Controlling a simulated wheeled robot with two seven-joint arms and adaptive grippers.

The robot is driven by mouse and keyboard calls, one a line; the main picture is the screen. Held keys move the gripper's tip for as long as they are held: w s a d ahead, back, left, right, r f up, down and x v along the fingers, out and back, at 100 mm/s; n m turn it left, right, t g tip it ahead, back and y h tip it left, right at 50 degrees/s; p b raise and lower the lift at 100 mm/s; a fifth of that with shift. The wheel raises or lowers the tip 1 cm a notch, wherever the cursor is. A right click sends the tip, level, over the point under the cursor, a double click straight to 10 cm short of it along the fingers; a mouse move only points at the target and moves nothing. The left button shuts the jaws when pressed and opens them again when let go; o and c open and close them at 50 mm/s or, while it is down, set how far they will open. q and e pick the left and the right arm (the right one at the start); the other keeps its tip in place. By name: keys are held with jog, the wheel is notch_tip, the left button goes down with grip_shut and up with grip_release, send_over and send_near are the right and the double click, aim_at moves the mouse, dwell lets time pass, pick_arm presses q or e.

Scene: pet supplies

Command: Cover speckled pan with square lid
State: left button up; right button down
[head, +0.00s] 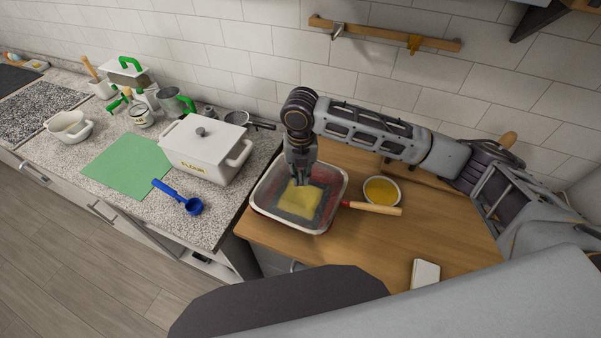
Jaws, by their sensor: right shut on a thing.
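The square pan (323,229) has red sides and stands on the wooden worktop. A handle with a red collar and wooden grip (375,208) sticks out to its right. A yellow piece (300,200) shows inside. The square lid (341,180) seems to be see-through with a pale rim, lying over or just above the pan; I cannot tell whether it touches. My right gripper (302,181) points down over its middle, shut, apparently on the lid's top, though the fingertips are hard to make out. Speckles on the pan are too small to tell. My left gripper is out of view.
A bowl of yellow contents (381,191) stands right of the pan. A white lidded box (207,150) stands left, on the speckled counter, near a blue scoop (180,198) and a green mat (128,166). A white block (425,274) lies near the worktop's front.

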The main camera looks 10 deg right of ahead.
jog(key=shift+s+f, duration=0.25)
jog(key=shift+f, duration=0.25)
dwell(0.4)
jog(key=c, duration=1.4)
grip_release()
jog(key=shift+w, duration=0.1)
jog(key=shift+p, duration=0.3)
jog(key=shift+w, duration=0.1)
jog(key=shift+r, duration=0.1)
jog(key=shift+r, duration=0.65)
notch_tip(320, 180, up, 11)
jog(key=shift+f, duration=0.2)
jog(key=shift+f, duration=0.1)
